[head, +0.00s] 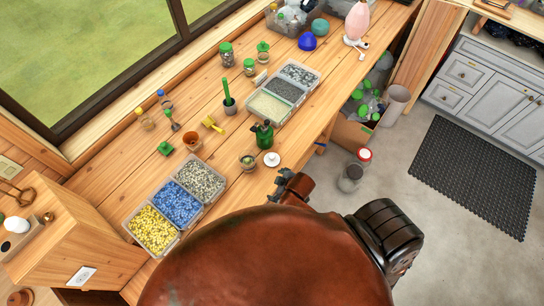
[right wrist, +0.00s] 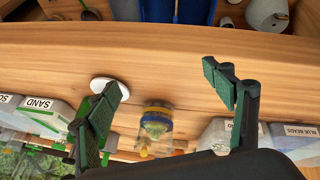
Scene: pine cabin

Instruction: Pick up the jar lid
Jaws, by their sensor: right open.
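A white round lid (head: 271,159) lies flat on the wooden bench near its front edge, next to a small open glass jar (head: 248,160) with something green in it. In the right wrist view the white lid (right wrist: 108,86) is just beyond the left-hand finger, which partly overlaps it, and the jar (right wrist: 157,125) shows between the fingers. My right gripper (head: 283,182) is just in front of the lid at the bench edge. It is open and empty, its fingers wide apart (right wrist: 166,84), and I see no contact with the lid. My left gripper does not show.
A tray of yellow, blue and grey fill (head: 178,206) is left of the jar; another tray (head: 284,92) is behind. A dark green bottle (head: 263,134) stands behind the lid. A terracotta pot (head: 192,141) and small tools are further left. A red-lidded jar (head: 354,170) is on the floor.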

